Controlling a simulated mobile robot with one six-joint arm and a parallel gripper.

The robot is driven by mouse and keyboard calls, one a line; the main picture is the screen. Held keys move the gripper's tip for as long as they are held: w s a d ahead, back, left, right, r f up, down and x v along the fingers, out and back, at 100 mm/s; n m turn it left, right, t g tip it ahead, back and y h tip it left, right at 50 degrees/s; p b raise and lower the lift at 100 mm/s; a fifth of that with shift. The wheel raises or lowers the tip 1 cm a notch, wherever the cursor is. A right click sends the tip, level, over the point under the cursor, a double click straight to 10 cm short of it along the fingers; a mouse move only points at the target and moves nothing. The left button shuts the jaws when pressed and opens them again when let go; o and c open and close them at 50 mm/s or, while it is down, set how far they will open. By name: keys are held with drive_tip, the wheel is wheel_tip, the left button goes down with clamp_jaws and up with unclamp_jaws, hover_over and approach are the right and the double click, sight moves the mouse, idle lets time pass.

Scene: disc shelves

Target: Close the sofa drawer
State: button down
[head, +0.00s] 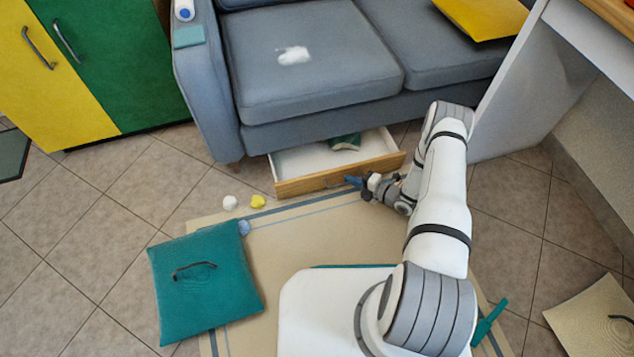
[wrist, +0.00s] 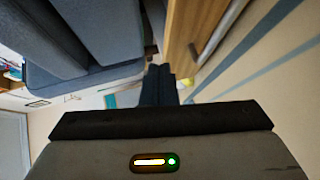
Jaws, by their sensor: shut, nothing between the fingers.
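The sofa drawer (head: 300,183) stands open under the grey sofa (head: 310,70), with a wooden front, a bar handle and a white inside. A dark green item (head: 345,142) lies in it towards the back. My gripper (head: 353,181) is shut and empty at the front face of the drawer, right of its middle, near the handle. I cannot tell whether it touches. In the wrist view the shut fingers (wrist: 158,82) point along the wooden drawer front (wrist: 185,35), with the handle (wrist: 213,38) to their right.
A white ball (head: 230,202) and a yellow lump (head: 258,201) lie left of the drawer. A white desk side panel (head: 520,85) stands to the right. A beige cushion (head: 590,318) lies at lower right.

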drive_tip(key=s+a+f+n+y, duration=0.2)
drive_tip(key=s+f+y, duration=0.15)
drive_tip(key=s, duration=0.35)
drive_tip(key=b, duration=0.4)
approach(306, 179)
drive_tip(key=s+a, duration=0.1)
drive_tip(key=a, duration=0.2)
drive_tip(key=w+a, duration=0.1)
drive_tip(key=w+b, duration=0.1)
drive_tip(key=shift+w+a, duration=0.35)
drive_tip(key=shift+w, duration=0.05)
drive_tip(key=shift+w+a+r+b, duration=0.15)
drive_tip(key=shift+w+r+b, duration=0.15)
drive_tip(key=shift+w, duration=0.2)
